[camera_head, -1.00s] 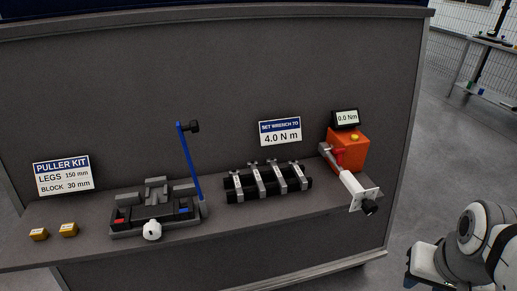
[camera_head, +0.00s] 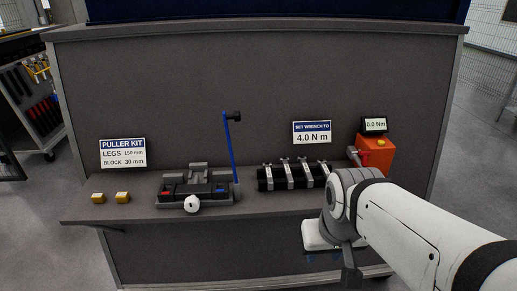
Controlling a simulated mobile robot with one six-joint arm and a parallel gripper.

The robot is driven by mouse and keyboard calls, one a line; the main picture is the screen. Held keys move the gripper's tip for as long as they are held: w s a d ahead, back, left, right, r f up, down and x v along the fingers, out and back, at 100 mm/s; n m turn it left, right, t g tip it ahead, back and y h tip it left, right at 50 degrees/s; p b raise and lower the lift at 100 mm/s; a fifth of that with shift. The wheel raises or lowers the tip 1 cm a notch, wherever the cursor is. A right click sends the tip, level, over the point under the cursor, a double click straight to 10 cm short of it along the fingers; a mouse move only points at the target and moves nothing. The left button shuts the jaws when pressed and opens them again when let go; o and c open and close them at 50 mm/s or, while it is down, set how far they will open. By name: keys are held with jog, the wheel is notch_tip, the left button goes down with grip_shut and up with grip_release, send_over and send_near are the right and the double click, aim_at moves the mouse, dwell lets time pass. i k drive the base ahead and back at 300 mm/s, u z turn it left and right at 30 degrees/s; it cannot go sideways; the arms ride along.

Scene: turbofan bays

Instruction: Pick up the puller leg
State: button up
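No label marks a single puller leg. Several grey metal bars (camera_head: 290,174) lie side by side across a black rack on the shelf and look like the likeliest legs; I cannot be sure. The puller kit sign (camera_head: 123,153) reads legs 150 mm, block 30 mm.
The shelf (camera_head: 90,212) also holds two yellow blocks (camera_head: 123,197), a grey fixture (camera_head: 170,203) with a blue upright rod (camera_head: 229,150) and an orange device (camera_head: 377,158) reading 0.0 Nm. A sign (camera_head: 312,132) says 4.0 N m. A grey panel (camera_head: 270,80) stands behind.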

aim_at(285, 160)
jog(key=i, duration=1)
jog(key=u, duration=0.05)
